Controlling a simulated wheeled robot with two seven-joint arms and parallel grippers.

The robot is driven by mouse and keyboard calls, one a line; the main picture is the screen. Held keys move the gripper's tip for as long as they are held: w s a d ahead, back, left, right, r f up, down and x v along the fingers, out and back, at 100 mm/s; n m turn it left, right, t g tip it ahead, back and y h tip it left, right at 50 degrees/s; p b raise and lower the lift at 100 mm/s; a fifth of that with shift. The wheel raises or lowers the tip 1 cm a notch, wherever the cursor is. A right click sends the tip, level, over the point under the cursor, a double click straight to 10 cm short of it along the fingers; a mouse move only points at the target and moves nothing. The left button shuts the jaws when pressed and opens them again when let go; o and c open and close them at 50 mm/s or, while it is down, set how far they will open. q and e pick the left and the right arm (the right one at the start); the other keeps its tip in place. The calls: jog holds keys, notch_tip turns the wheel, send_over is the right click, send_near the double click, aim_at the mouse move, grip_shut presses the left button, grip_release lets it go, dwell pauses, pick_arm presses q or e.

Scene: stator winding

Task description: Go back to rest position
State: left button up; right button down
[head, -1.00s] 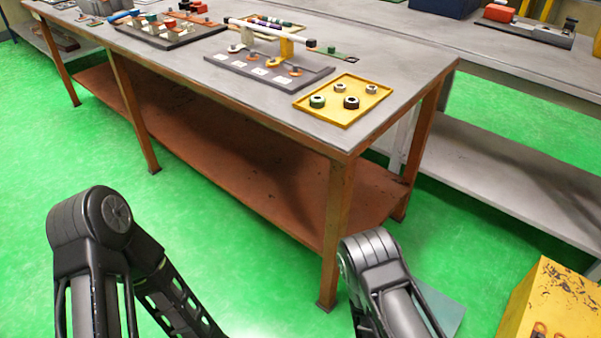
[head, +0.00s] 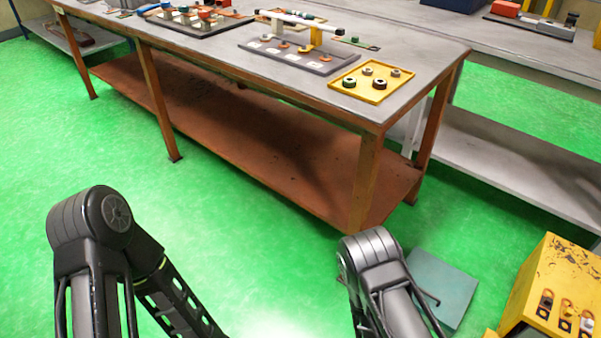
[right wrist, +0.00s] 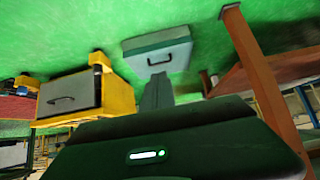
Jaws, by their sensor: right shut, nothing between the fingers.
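My two arms show in the head view as dark grey links, the left arm (head: 95,235) at lower left and the right arm (head: 375,275) at lower centre. Both are bent and hang clear of the workbench (head: 225,70). My left gripper is out of view. My right gripper (right wrist: 157,85) shows in the right wrist view with its narrow grey fingers closed together and nothing between them. It points away from its dark housing, over the floor, and touches nothing I can see.
The workbench holds a dark fixture board (head: 290,62) and a yellow tray (head: 358,90) with several round parts. A teal case (head: 440,285) lies on the green floor, beside a yellow cabinet (head: 550,290) at lower right. Green floor (head: 235,235) lies open before the bench.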

pick_arm(q)
jog(key=w+a+f+b, duration=0.1)
jog(key=w+f+b, duration=0.1)
jog(key=f+b, duration=0.9)
jog(key=w+a+f+b, duration=0.1)
jog(key=f+b, duration=1.1)
pick_arm(e)
jog(key=s+a+f+n+g+y, duration=0.3)
jog(key=s+a+f+y, duration=0.3)
jog(key=a, duration=0.4)
jog(key=s+a+f+n+g+y, duration=0.25)
jog(key=s+a+f, duration=0.25)
jog(key=a+f, duration=0.35)
pick_arm(q)
jog(key=s+d+r+p, duration=0.1)
jog(key=r+p, duration=1.7)
jog(key=s+d+r+p, duration=0.1)
jog(key=s+r+p, duration=0.1)
jog(key=r+p, duration=1.7)
jog(key=shift+r, duration=0.3)
pick_arm(e)
jog(key=s+a+r, duration=0.1)
jog(key=r, duration=1.8)
jog(key=s+a+r+y, duration=0.1)
jog(key=s+r, duration=0.1)
jog(key=r, duration=1.6)
jog(key=shift+s+a+r+n+g, duration=0.15)
jog(key=shift+s+r+n+g, duration=0.15)
jog(key=shift+r+n+g, duration=0.05)
